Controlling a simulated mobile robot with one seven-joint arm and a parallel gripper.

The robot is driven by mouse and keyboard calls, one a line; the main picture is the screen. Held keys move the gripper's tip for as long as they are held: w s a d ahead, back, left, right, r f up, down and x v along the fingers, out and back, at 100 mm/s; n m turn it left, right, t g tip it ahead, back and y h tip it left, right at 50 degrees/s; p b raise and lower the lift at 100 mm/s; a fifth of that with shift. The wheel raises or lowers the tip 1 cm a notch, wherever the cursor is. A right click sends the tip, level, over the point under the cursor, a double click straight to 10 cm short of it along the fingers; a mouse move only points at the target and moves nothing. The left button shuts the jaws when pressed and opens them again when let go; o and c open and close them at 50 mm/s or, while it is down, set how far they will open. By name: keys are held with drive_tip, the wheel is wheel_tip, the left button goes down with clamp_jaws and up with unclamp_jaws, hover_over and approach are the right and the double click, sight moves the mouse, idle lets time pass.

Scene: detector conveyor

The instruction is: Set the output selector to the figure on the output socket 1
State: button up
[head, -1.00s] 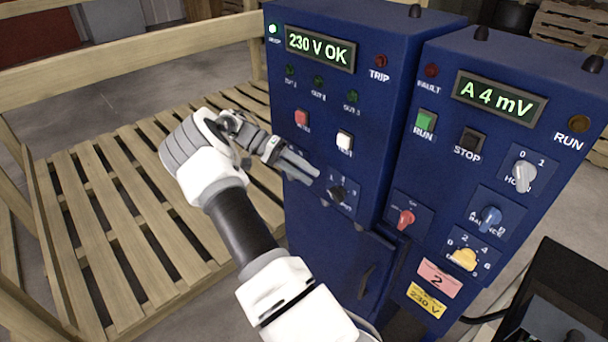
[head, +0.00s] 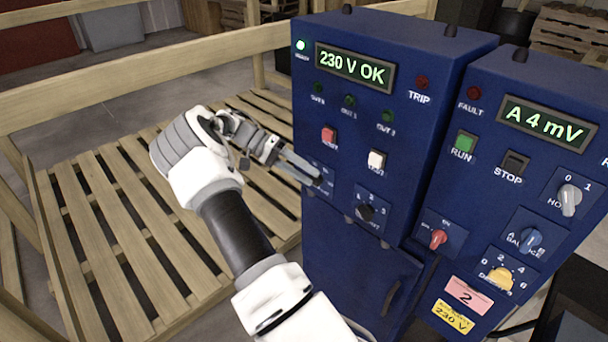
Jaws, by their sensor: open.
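The output selector is a small black knob (head: 366,212) on a plate marked 1, 2, 3, low on the front of the left blue cabinet (head: 340,262). Its pointer direction is too small to tell. My gripper (head: 320,178) is open and empty, its fingers pointing right toward the cabinet front. The fingertips are left of and above the knob in the picture, apart from it. They partly cover another small plate. Small fittings show along the cabinet's lower edge; I cannot tell whether they are output sockets, and no figure on a socket is readable.
The left cabinet has a "230 V OK" display (head: 355,67), a red button (head: 328,135) and a white button (head: 376,160). The right cabinet has a red knob (head: 438,239), blue knob (head: 530,240), yellow knob (head: 499,279) and pink "2" label (head: 467,296). A wooden pallet (head: 130,215) lies left.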

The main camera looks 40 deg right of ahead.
drive_tip(key=shift+w+a+r, duration=0.2)
drive_tip(key=shift+w+r, duration=0.05)
drive_tip(key=shift+w, duration=0.15)
drive_tip(key=shift+r, duration=0.1)
idle(0.4)
drive_tip(key=s+a+r+n+t+y, duration=0.2)
drive_tip(key=s+a+r+n+t, duration=0.15)
drive_tip(key=a+r+t, duration=0.35)
drive_tip(key=s+a+r+n+t+y, duration=0.35)
drive_tip(key=a+r, duration=0.25)
drive_tip(key=a, duration=0.3)
drive_tip(key=s+a+r+n+t, duration=0.3)
drive_tip(key=s+a+n+t, duration=0.3)
drive_tip(key=s+a, duration=0.6)
drive_tip(key=shift+a+n+y, duration=0.35)
drive_tip(key=shift+a+n, duration=0.3)
drive_tip(key=shift+n, duration=0.05)
